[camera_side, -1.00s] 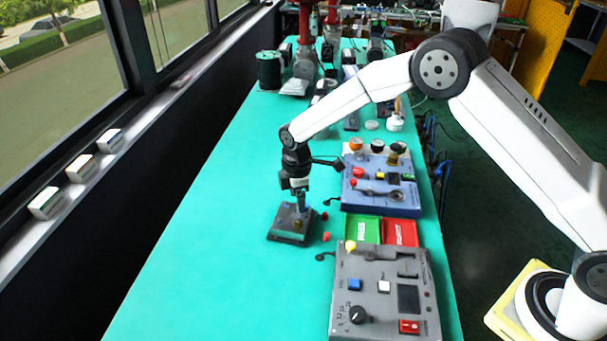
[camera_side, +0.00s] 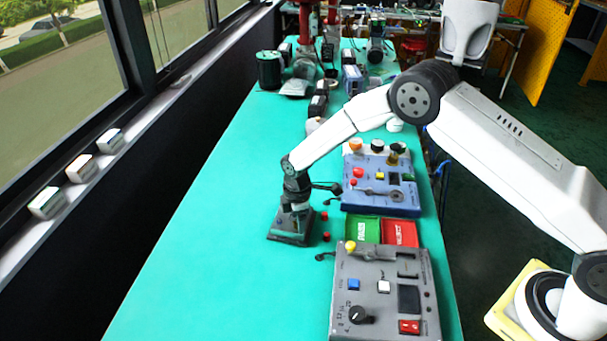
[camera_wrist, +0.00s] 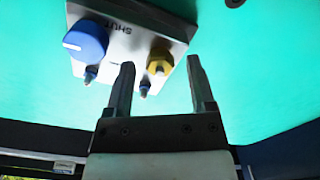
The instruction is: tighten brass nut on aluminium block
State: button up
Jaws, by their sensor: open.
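The aluminium block (camera_side: 283,240) sits on the green bench in the side view, dark grey there. In the wrist view the block (camera_wrist: 135,40) is a light plate with a label reading SHUT. The brass nut (camera_wrist: 160,56) is on it, near a corner, beside a blue knob (camera_wrist: 85,41) and two small blue-tipped posts. My gripper (camera_wrist: 160,64) is open, with one fingertip on each side of the nut in the picture and gaps between. I cannot tell whether the tips are level with the nut. In the side view my gripper (camera_side: 293,222) is low over the block and hides the nut.
A grey control box (camera_side: 383,295) stands in front to the right, a blue one (camera_side: 380,190) behind it. Green (camera_side: 362,229) and red (camera_side: 400,233) trays lie between them. Small red pieces (camera_side: 326,237) lie right of the block. The bench's left side is clear.

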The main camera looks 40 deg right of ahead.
jog(key=shift+f, duration=0.15)
grip_shut()
jog(key=shift+m, duration=0.4)
jog(key=m, duration=1.1)
jog(key=shift+m, duration=0.4)
jog(key=m, duration=1.1)
jog(key=shift+m, duration=0.3)
